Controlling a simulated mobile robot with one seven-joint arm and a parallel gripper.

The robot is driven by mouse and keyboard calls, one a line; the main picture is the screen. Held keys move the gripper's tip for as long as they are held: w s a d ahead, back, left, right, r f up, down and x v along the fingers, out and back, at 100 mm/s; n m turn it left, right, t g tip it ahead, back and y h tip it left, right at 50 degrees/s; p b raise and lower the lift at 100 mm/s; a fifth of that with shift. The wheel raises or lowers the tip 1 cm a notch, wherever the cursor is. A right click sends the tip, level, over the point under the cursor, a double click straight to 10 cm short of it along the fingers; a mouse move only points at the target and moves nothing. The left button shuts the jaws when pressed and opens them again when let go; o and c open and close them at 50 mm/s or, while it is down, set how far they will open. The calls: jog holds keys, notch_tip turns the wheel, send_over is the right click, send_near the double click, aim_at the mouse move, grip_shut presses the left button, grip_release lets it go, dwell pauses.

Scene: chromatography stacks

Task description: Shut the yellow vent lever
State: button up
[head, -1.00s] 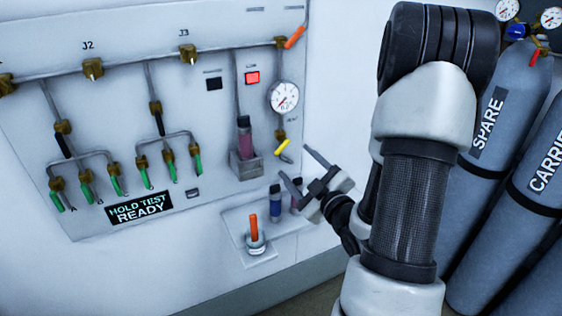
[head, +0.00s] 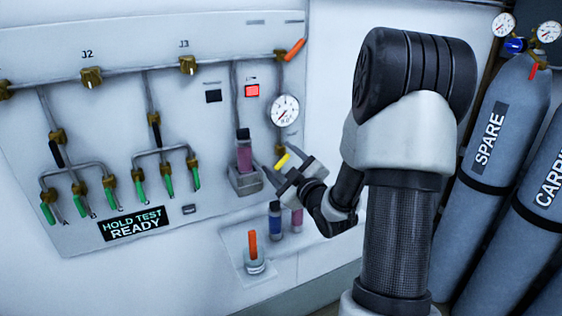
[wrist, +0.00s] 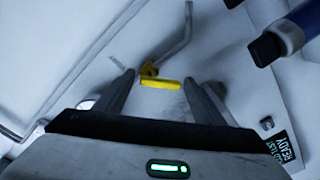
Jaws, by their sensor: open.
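The yellow vent lever (head: 282,160) is on the wall panel, below the round gauge at the end of the right-hand pipe. It slants down to the left in the head view. In the wrist view the lever (wrist: 161,84) lies across the space between my two fingertips, with its brass valve just beyond. My gripper (wrist: 158,79) is open, with one finger on each side of the lever. I cannot tell whether either finger touches it. In the head view my gripper (head: 286,168) partly covers the valve area.
A holder with a purple vial (head: 244,153) is just left of my gripper. Below are a blue vial (head: 275,220), a pinkish vial and an orange-handled piece (head: 253,245) on a ledge. An orange lever (head: 295,48) is above the gauge (head: 285,110). Grey cylinders (head: 490,150) stand right.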

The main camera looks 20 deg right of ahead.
jog(key=c, duration=1.1)
jog(key=shift+o, duration=0.2)
jog(key=m, duration=0.1)
jog(key=m+b, duration=0.1)
jog(key=m, duration=0.1)
jog(key=shift+a+r+m, duration=0.1)
jog(key=shift+r+m, duration=0.15)
jog(key=shift+m, duration=0.05)
jog(key=shift+r+m, duration=0.25)
jog(key=shift+m, duration=0.85)
jog(key=shift+r+m, duration=0.2)
jog(key=shift+m, duration=0.9)
jog(key=o, duration=1.1)
jog(key=shift+c, duration=0.2)
